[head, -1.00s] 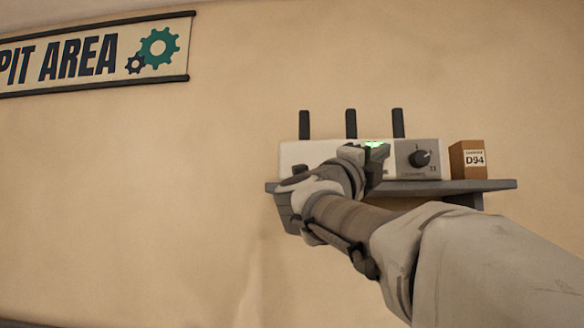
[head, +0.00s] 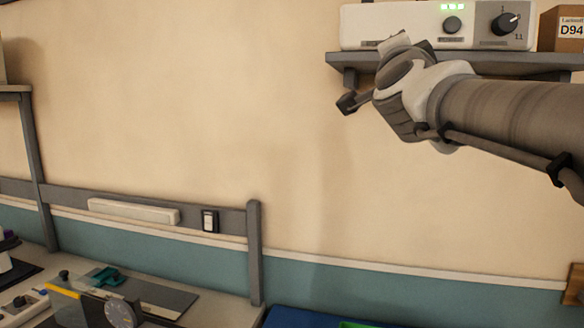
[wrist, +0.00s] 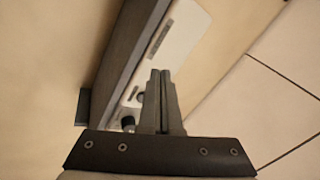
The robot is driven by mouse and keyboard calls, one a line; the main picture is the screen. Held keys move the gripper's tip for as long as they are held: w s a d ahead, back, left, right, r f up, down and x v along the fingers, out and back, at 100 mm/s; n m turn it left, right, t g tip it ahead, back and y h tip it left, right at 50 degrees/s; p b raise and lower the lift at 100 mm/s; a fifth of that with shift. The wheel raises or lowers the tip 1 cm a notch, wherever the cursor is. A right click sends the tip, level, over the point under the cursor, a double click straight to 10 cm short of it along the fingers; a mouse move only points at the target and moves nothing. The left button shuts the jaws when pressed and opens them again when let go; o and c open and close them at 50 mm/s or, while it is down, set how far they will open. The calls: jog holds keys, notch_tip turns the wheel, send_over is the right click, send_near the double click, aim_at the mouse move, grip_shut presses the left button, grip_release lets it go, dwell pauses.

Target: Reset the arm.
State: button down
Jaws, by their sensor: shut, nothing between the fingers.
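My gripper shows in the wrist view (wrist: 160,76) with its two fingers pressed together and nothing between them. In the head view my arm reaches in from the right, and its wrist end is just below and in front of the wall shelf (head: 455,62). The fingers cannot be made out clearly there. On the shelf stands a white device (head: 375,25) with a lit green display and two dark knobs, the right one (head: 504,24) on a grey panel. The wrist view also shows the device (wrist: 178,38) beyond the fingers, apart from them as far as I can tell.
A brown box (head: 556,28) labelled D94 stands at the shelf's right end. Bare wall lies left of my arm. Below left is a workbench (head: 215,310) with tools, a rail and a switch (head: 210,221). A blue surface (head: 300,318) shows at the bottom.

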jog(key=s+a+f+n+g+y, duration=0.25)
jog(key=f+n+y, duration=0.2)
jog(key=f, duration=0.25)
jog(key=s+a+f+n+g+y, duration=0.1)
jog(key=a+f+n+y, duration=0.2)
jog(key=f+n, duration=0.3)
jog(key=s+d+f+n+g+h, duration=0.1)
jog(key=s+f+n+g, duration=0.1)
jog(key=s+f+g, duration=0.4)
jog(key=s+d+f+n+g, duration=0.1)
jog(key=s+f+n+g, duration=0.2)
jog(key=s+f, duration=1.2)
notch_tip(320, 180, down, 10)
jog(key=g, duration=0.3)
jog(key=shift+d+r+h, duration=0.2)
jog(key=shift+h, duration=0.15)
